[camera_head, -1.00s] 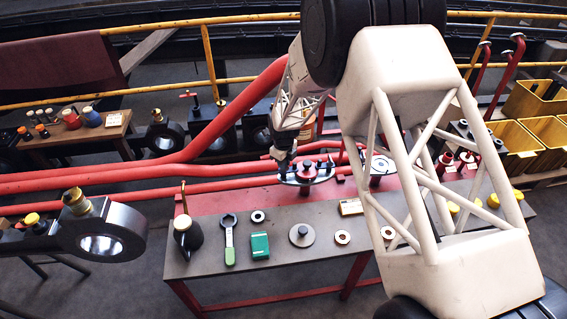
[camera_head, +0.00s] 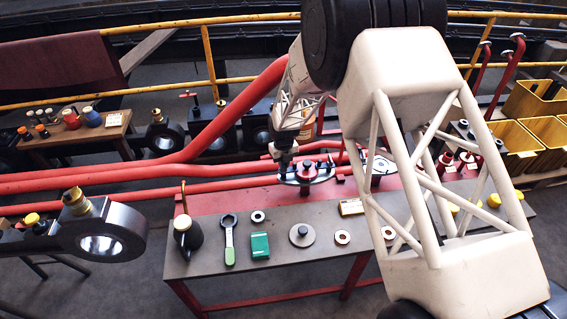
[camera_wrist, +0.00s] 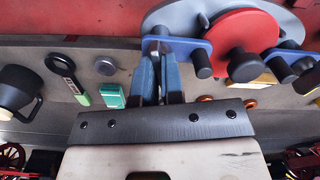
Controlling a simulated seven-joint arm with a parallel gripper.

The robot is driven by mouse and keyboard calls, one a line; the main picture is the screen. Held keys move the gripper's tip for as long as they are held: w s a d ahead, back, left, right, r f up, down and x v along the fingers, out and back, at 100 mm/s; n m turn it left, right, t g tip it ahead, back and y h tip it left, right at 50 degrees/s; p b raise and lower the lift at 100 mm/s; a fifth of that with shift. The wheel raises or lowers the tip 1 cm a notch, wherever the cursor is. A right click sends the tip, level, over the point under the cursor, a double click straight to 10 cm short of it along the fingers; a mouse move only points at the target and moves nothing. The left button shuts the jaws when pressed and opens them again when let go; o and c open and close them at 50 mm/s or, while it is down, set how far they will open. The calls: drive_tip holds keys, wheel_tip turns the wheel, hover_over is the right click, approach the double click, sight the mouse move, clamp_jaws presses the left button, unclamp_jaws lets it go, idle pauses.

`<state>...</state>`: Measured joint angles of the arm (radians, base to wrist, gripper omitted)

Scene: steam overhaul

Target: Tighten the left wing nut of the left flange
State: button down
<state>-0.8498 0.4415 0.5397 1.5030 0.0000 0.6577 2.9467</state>
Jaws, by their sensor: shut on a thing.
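The left flange shows in the head view (camera_head: 320,172) on the red strip at the bench's back. In the wrist view it is a grey disc (camera_wrist: 185,18) with a red disc (camera_wrist: 240,35) and a dark round knob in its middle. Blue wing pieces with black pegs sit at its two sides; the left wing nut (camera_wrist: 188,50) is at the left rim. My gripper (camera_wrist: 158,58) comes down at that left side, its blue fingers closed on the left wing nut. The fingertips partly hide the grip. The gripper also shows in the head view (camera_head: 284,168).
A second flange (camera_head: 378,165) stands to the right, partly behind my arm. On the bench (camera_head: 205,262) lie an oil can (camera_head: 186,236), a green-handled wrench (camera_head: 229,240), a green box (camera_head: 259,245) and several rings. Red pipes (camera_head: 130,180) run behind.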

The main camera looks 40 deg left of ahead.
drive_tip(key=shift+r, duration=0.1)
drive_tip(key=c, duration=1.2)
unclamp_jaws()
drive_tip(key=shift+c, duration=0.2)
drive_tip(key=shift+r, duration=3.85)
